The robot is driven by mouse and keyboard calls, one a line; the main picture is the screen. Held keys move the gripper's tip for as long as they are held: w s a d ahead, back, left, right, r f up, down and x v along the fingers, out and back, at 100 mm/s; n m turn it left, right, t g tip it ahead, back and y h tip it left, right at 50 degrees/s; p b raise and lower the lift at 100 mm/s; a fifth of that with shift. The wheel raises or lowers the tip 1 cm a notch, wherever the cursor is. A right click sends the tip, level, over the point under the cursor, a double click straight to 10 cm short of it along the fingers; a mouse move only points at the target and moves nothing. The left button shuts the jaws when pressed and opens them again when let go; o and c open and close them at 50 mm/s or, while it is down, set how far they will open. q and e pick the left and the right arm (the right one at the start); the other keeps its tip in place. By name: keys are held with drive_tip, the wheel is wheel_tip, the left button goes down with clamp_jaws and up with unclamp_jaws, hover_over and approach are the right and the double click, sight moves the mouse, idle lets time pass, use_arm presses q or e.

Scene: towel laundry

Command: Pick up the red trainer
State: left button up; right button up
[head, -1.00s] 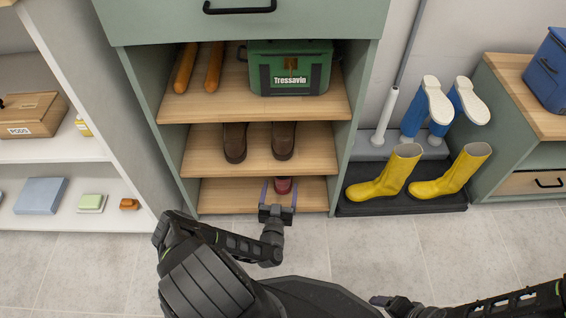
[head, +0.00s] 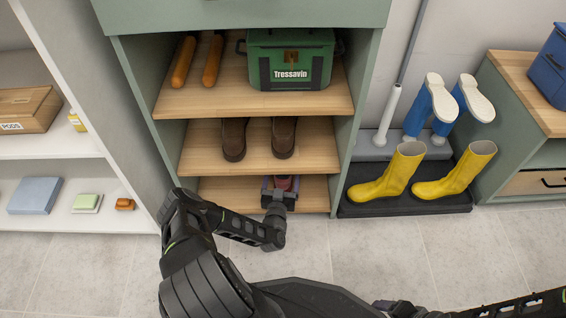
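The red trainer (head: 284,182) is on the lowest wooden shelf of the green cabinet, mostly hidden behind my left gripper and in the shade of the shelf above. Only a small dark red part of it shows. My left gripper (head: 281,185) reaches into the lowest shelf from the front. Its fingers look spread, one on each side of the trainer; whether they touch it cannot be made out. My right gripper (head: 382,304) is low at the bottom of the head view, away from the cabinet, and its finger gap does not show clearly.
Brown shoes (head: 258,138) stand on the shelf above. A green box (head: 290,60) and orange rolls sit higher. Yellow boots (head: 420,174) stand on a dark tray at the right. The cabinet's side walls bound the shelf. The tiled floor (head: 380,250) in front is clear.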

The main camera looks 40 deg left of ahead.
idle(0.4)
use_arm(q)
drive_tip(key=c, duration=1.7)
